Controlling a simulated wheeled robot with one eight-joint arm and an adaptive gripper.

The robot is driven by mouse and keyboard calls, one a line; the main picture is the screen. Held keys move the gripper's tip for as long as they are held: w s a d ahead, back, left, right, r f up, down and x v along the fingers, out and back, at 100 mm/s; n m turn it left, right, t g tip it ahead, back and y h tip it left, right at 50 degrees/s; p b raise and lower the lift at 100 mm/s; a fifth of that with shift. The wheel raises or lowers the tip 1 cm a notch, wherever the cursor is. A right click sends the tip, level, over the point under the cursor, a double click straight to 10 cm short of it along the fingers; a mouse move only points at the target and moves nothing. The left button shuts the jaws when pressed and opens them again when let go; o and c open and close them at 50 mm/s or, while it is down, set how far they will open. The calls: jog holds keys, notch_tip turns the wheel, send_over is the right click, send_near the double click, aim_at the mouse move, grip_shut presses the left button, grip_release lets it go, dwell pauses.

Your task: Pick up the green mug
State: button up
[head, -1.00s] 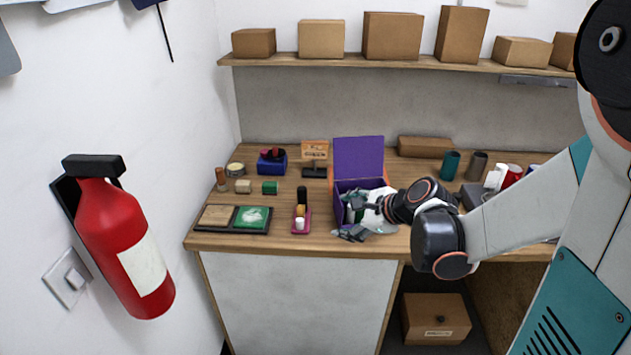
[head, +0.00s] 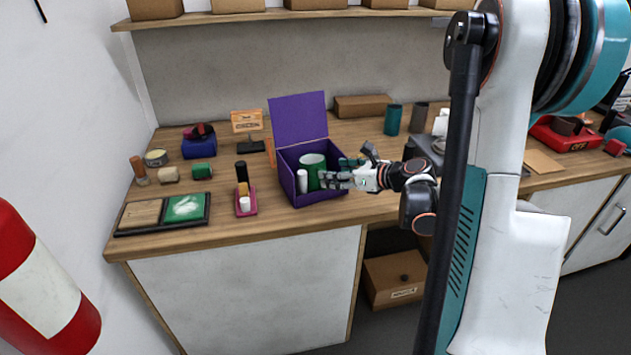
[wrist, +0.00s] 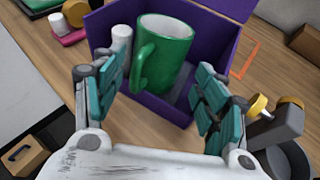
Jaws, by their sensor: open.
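The green mug (head: 313,168), white inside, stands upright in the open purple box (head: 319,200) on the wooden bench. In the wrist view the mug (wrist: 170,60) has its handle (wrist: 143,65) towards my gripper, on the left side. A white cylinder (wrist: 121,42) stands beside the mug in the box. My gripper (head: 338,173) is at the right side of the box, pointing at the mug. In the wrist view its teal-padded fingers are spread wide and empty, with the mug ahead, between their directions. I cannot tell whether a finger touches the box.
The box lid (head: 298,118) stands up at the back. A pink tray (head: 246,206) with small bottles is left of the box. A teal cup (head: 393,119) and a dark cup (head: 418,116) stand behind right. A cardboard box (head: 362,105) lies behind. The bench front is partly clear.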

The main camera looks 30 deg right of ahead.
aim_at(316, 175)
jog(key=shift+b+x, duration=1.1)
jog(key=shift+x, duration=2.2)
jog(key=shift+a+r, duration=0.1)
grip_shut()
